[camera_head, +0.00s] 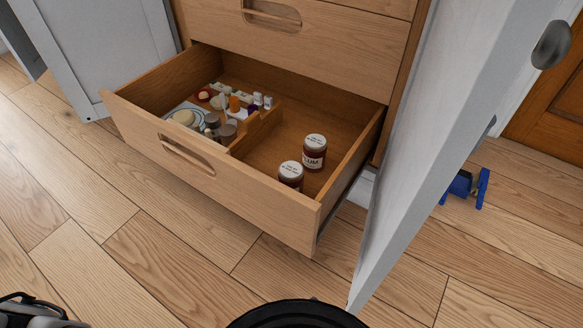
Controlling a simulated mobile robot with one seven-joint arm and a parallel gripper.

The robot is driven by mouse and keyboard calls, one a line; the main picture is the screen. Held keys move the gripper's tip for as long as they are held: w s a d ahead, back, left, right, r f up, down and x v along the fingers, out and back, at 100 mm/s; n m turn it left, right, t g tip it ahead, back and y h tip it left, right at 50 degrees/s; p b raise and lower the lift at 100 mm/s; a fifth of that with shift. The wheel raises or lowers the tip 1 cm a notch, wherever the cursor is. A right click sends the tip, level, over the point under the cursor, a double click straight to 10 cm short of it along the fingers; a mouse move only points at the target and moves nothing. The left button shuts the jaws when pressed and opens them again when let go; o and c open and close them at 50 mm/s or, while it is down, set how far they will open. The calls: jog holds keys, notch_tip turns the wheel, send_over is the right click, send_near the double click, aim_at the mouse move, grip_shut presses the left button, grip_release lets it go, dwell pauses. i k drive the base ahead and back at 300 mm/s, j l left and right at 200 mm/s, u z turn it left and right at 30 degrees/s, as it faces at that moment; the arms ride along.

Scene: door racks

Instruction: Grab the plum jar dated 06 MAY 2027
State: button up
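Two dark red jars with white lids stand upright in the right part of the open drawer (262,219). The rear jar (314,158) has a white label on which "PLUM" can be read. The front jar (290,182) stands close behind the drawer front, which hides its lower part and its label. Both lids carry small dark print, too small to read, so I cannot tell which jar bears 06 MAY 2027. The jars stand apart from the drawer's wooden divider.
The drawer's left part holds several small items around a plate (172,113). A shut drawer (310,38) is above. A white door (440,120) stands open close to the drawer's right side. A blue object (464,187) is beyond it. Wooden floor (130,230) in front is clear.

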aim_at(315, 146)
jog(key=i+j+z, duration=0.4)
jog(key=j, duration=0.25)
jog(key=i+j+z, duration=0.2)
jog(key=j+z, duration=0.2)
jog(key=j, duration=0.3)
jog(key=i+j+z, duration=0.2)
jog(key=j, duration=0.2)
jog(key=k, duration=0.65)
